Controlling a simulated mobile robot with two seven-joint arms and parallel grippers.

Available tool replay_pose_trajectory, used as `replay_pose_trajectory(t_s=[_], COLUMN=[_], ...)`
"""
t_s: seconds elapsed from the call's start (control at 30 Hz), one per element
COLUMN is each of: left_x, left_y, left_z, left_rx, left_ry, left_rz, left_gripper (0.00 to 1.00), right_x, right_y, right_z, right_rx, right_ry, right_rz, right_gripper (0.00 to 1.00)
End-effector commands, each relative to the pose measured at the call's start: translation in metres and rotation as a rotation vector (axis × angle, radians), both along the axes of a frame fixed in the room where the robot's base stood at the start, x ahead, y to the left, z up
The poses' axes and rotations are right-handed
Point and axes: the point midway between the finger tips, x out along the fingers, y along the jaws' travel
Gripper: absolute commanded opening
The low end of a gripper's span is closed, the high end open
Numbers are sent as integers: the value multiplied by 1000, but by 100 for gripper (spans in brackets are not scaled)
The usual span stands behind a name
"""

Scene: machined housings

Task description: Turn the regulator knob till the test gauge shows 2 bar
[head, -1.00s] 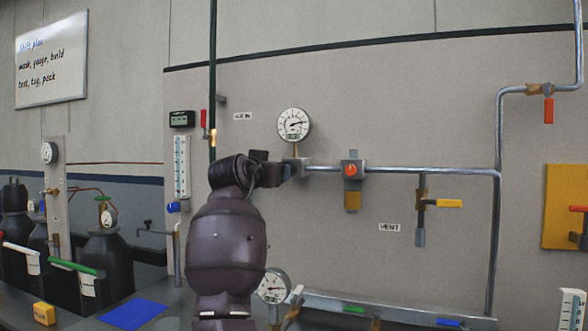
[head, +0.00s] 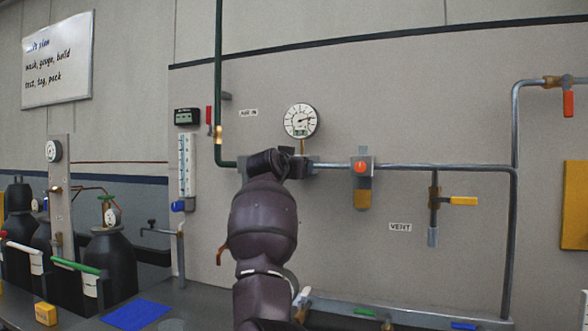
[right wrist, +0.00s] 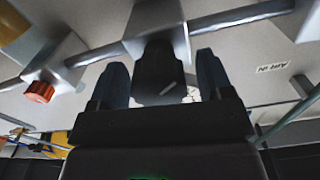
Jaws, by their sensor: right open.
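The round white test gauge (head: 300,121) is on the wall above the pipe. Its needle points right and slightly up; the figures are too small to read. In the right wrist view the dark regulator knob (right wrist: 158,66) projects from a grey block (right wrist: 150,20) on the pipe. My right gripper (right wrist: 162,84) is open, with one finger on each side of the knob; I cannot tell whether they touch it. In the head view the right gripper (head: 286,164) is just below the gauge, and my arm hides the knob. My left gripper is not in view.
An orange-red knob (head: 361,167) sits on a second block to the right; it also shows in the right wrist view (right wrist: 40,92). A yellow-handled vent valve (head: 463,201) hangs farther right. A green pipe (head: 218,80) runs down on the left. Dark cylinders (head: 108,255) stand lower left.

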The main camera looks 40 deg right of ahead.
Motion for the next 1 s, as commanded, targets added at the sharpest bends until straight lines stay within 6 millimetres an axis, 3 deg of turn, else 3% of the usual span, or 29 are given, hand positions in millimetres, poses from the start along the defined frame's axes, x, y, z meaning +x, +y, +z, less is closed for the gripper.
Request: replay_pose_trajectory(t_s=[0.43,0.77,1.0], left_x=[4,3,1], left_y=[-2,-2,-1], left_z=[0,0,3], left_rx=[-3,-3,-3], left_ry=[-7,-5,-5], left_rz=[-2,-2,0], left_gripper=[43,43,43], right_x=[4,4,4], right_y=[-8,-8,-8], right_z=[1,0,3], right_rx=[0,0,-12], right_ry=[-2,-1,15], right_rz=[1,1,1], right_gripper=[73,24,24])
